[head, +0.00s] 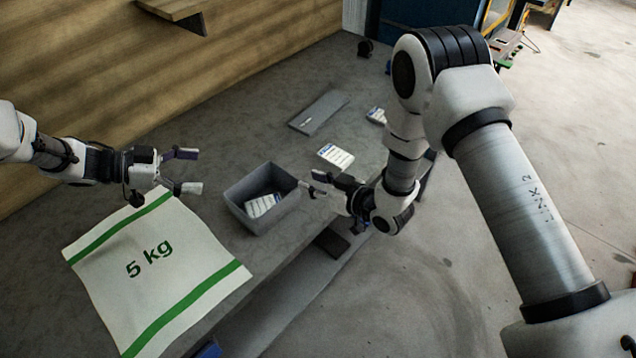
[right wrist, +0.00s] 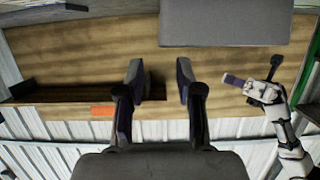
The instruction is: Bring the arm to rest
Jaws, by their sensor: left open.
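My left gripper (head: 186,171) is open and empty, just above the upper edge of the white sack. It also shows at the right of the right wrist view (right wrist: 250,88). My right gripper (head: 313,183) is open beside the right side of the grey bin. In the right wrist view its two fingers (right wrist: 160,82) stand apart with nothing between them. The right arm reaches in from the lower right. The white sack (head: 195,255), with green bands and "5 kg", lies flat on the table at the left.
The grey bin (head: 234,204) holds white-and-blue packets (head: 262,205). Another packet (head: 336,156) and a flat grey piece (head: 319,112) lie behind it on the table (head: 225,130). A further packet (head: 376,115) is near the right arm. A wooden wall (head: 100,80) stands behind. Open floor is right.

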